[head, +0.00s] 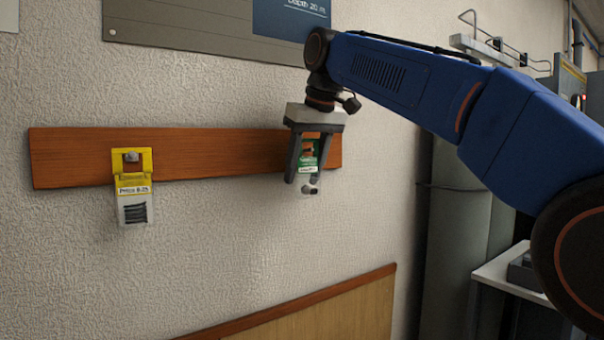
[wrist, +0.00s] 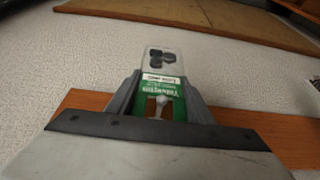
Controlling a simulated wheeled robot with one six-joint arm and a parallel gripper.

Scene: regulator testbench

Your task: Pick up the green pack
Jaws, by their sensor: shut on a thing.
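The green pack (head: 308,157) hangs at the right end of a wooden wall rail (head: 230,152). Its top is green with a white label, and its lower part is pale with dark round shapes. My gripper (head: 304,178) points down over it, with a finger on each side. In the wrist view the green pack (wrist: 160,92) sits between the two fingers of my gripper (wrist: 160,90), which are shut on it. A peg shows in the pack's opening, so the pack is still at the rail. Part of the pack is hidden by the fingers.
A yellow and white pack (head: 134,188) hangs on the left part of the rail. A grey board (head: 200,25) is on the wall above. A wood-trimmed panel (head: 330,305) is low on the wall. A grey cylinder (head: 455,250) stands to the right.

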